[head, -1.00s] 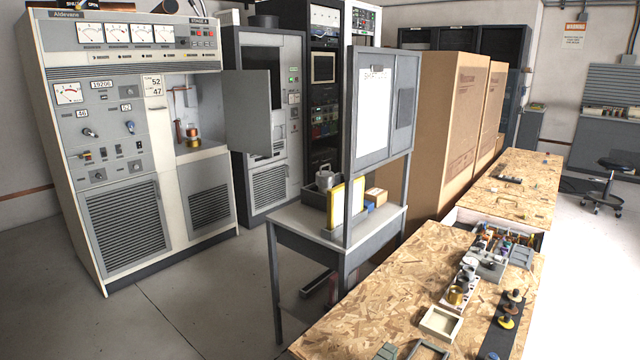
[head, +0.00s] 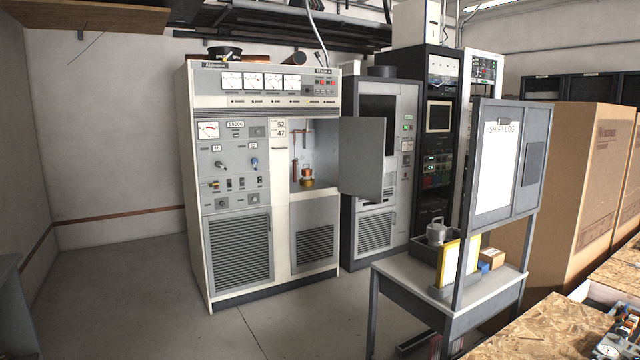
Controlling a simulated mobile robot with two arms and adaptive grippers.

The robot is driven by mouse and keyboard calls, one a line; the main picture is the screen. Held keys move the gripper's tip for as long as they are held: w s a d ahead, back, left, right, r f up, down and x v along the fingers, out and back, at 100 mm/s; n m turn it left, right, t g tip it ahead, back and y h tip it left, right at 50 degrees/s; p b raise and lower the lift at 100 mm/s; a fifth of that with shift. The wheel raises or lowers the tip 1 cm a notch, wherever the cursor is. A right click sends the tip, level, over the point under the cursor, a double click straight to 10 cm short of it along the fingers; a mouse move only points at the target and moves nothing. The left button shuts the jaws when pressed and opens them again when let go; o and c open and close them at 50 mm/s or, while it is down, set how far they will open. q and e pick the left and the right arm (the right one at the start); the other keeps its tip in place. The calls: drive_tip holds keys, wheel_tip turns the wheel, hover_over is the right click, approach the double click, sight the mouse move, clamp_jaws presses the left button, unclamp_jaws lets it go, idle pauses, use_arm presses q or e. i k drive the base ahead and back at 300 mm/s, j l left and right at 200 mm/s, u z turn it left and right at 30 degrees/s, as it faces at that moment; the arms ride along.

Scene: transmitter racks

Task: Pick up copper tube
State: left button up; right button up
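Several copper-coloured parts show, and I cannot tell for sure which one is the copper tube. A brown copper-coloured tube (head: 284,61) lies on top of the light grey transmitter cabinet (head: 234,163). A thin upright copper-coloured piece (head: 295,170) and a copper and brass part (head: 307,178) are inside the cabinet's open compartment. The compartment door (head: 362,158) is swung open to the right. Neither of my grippers is in view.
A grey stand (head: 383,271) with a pot (head: 436,232) and boxes is at right. Tall cardboard boxes (head: 573,190) and a wooden bench (head: 545,335) stand farther right. The floor (head: 125,295) left of the cabinet is clear.

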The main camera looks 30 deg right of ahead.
sight(306, 173)
drive_tip(key=i+j+u, duration=0.1)
drive_tip(key=i, duration=0.9)
drive_tip(key=i+j+z, duration=0.15)
drive_tip(key=i, duration=1.1)
drive_tip(key=i+l+z, duration=0.2)
drive_tip(key=i+z, duration=0.2)
drive_tip(key=i, duration=0.45)
drive_tip(key=i+z, duration=0.4)
drive_tip(key=i, duration=0.4)
